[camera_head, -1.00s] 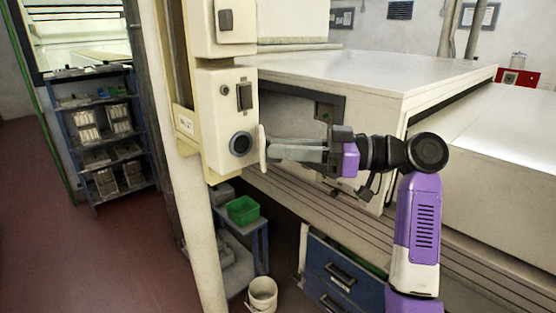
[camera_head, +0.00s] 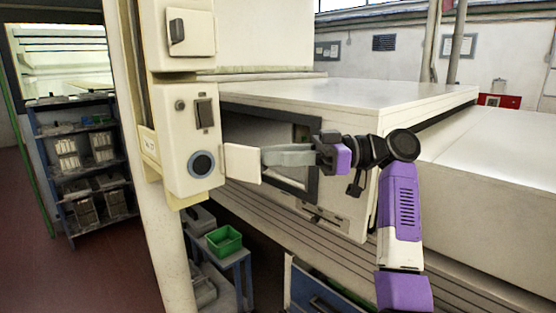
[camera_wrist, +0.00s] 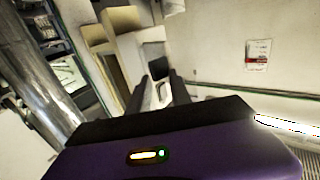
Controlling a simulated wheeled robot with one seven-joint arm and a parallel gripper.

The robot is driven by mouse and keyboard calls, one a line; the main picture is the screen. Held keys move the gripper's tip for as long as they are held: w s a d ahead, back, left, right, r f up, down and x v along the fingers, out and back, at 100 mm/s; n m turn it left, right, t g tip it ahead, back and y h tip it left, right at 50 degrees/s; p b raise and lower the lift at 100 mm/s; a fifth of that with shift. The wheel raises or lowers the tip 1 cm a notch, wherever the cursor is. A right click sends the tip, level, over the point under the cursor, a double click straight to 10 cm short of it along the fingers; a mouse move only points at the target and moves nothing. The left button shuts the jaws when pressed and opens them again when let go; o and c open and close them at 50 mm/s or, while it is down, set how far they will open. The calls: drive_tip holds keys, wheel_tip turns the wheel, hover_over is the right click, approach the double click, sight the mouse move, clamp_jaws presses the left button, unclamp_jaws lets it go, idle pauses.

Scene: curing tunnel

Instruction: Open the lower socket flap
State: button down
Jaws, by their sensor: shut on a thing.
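The lower socket (camera_head: 201,164) is a round dark ring on the cream box on the pillar, and its face is uncovered. Its flap (camera_head: 242,163) is a pale plate standing out to the right of the socket, swung open. My gripper (camera_head: 264,157) is shut on the flap's outer edge, reaching in from the right. In the wrist view my two dark fingers (camera_wrist: 164,90) close on a pale piece in front of the cream box; the socket's face is not clear there.
Above the socket are a dark switch (camera_head: 204,113) and an upper box with a closed cover (camera_head: 176,31). The large cream housing (camera_head: 340,95) stands behind my arm. A green bin (camera_head: 224,240) sits on a blue stand below. A shelf rack (camera_head: 88,165) stands at the left.

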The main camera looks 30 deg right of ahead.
drive_tip(key=shift+w+a+r+g+y, duration=0.2)
drive_tip(key=shift+w+a+g+y, duration=0.15)
drive_tip(key=shift+w+a, duration=0.4)
drive_tip(key=shift+s+a, duration=0.1)
drive_tip(key=c, duration=1.5)
unclamp_jaws()
drive_tip(key=shift+a, duration=0.1)
drive_tip(key=shift+o, duration=1)
drive_tip(key=shift+a, duration=0.25)
drive_tip(key=shift+d+f, duration=0.1)
drive_tip(key=shift+d, duration=0.1)
drive_tip(key=shift+c, duration=0.5)
drive_tip(key=shift+d, duration=0.1)
drive_tip(key=shift+c, duration=0.4)
drive_tip(key=v, duration=0.8)
drive_tip(key=shift+n+b, duration=0.3)
drive_tip(key=shift+b, duration=0.15)
